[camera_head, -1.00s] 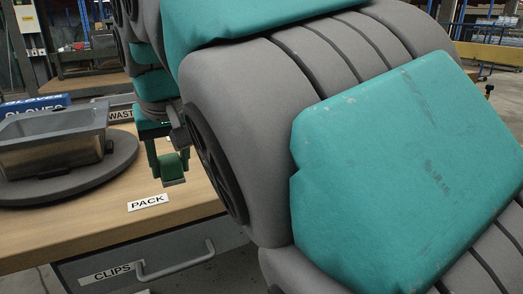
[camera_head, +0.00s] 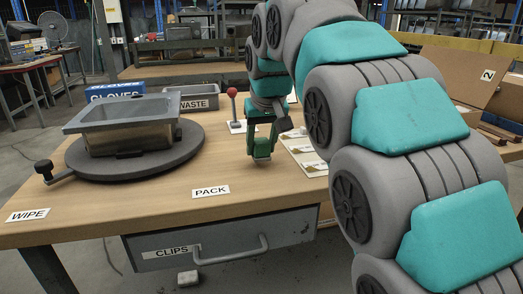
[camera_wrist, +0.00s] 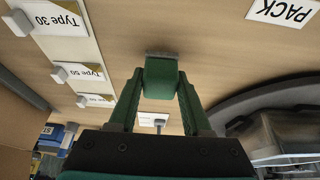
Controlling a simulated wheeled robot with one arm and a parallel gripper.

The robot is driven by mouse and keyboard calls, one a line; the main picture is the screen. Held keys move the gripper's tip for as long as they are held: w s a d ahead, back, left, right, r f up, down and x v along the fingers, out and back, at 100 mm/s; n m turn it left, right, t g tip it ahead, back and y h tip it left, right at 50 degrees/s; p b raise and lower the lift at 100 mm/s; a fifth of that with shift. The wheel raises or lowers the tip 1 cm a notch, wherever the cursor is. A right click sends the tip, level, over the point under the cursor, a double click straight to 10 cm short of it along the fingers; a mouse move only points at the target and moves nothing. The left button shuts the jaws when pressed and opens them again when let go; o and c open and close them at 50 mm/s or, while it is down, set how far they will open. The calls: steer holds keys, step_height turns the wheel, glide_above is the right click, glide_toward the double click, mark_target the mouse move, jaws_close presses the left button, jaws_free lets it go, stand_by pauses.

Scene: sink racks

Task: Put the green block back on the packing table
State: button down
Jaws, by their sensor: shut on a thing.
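The green block (camera_head: 262,149) is between the fingers of my gripper (camera_head: 262,153), above the wooden top of the packing table (camera_head: 145,200), right of the grey turntable. In the wrist view the green block (camera_wrist: 160,78) sits between the fingertips of my gripper (camera_wrist: 160,88), which is shut on it. Wooden tabletop lies beyond it. I cannot tell whether the block's underside touches the table.
A PACK label (camera_head: 211,191) lies near the table's front edge. The grey turntable (camera_head: 195,151) carries a metal bin (camera_head: 130,112). A red-knobbed lever (camera_head: 232,93) stands behind my gripper. Type-labelled strips (camera_head: 308,150) lie to its right. Wood in front is clear.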

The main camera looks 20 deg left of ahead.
steer(key=shift+f, duration=0.9)
steer(key=shift+f, duration=0.2)
steer(key=shift+c, duration=1.7)
jaws_free()
steer(key=shift+r, duration=0.1)
steer(key=shift+r, duration=0.5)
steer(key=v, duration=1.1)
steer(key=shift+s+d, duration=0.15)
steer(key=shift+r, duration=0.1)
